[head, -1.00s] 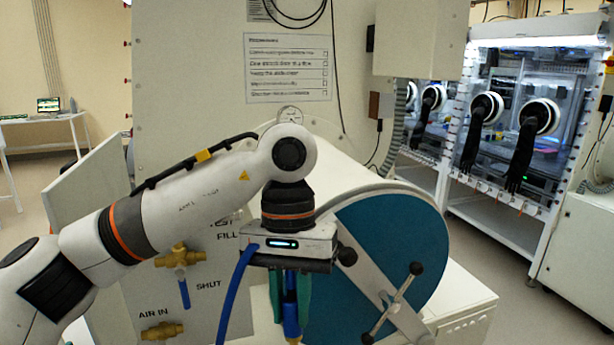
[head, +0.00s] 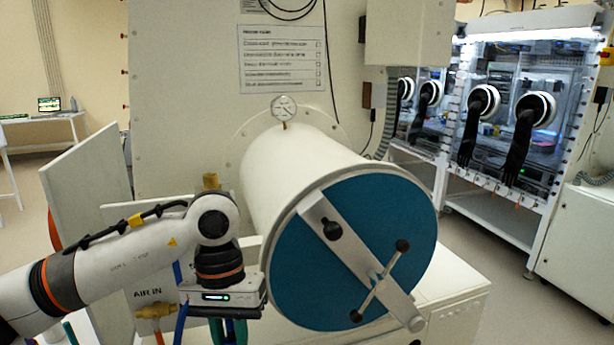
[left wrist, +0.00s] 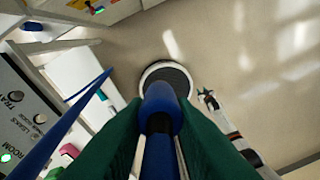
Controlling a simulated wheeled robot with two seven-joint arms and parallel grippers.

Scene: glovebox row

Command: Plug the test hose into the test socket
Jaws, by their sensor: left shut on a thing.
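My left gripper (head: 228,332) is low in the head view, left of the blue round door of the white cylinder. Its green fingers also show in the left wrist view (left wrist: 160,118), shut on the blue test hose (left wrist: 161,100), whose blue end points away from the camera between them. The hose also hangs beside the gripper in the head view (head: 180,326). The lower part of the fingers is cut off by the head view's bottom edge. I cannot make out the test socket in either view. My right gripper is not seen in the head view.
The white cylinder's blue door (head: 350,255) with its crossbar stands close to the gripper's right. A brass AIR IN valve (head: 153,311) is at its left. A pressure gauge (head: 284,106) tops the cylinder. A labelled panel (left wrist: 25,120) shows at left in the wrist view.

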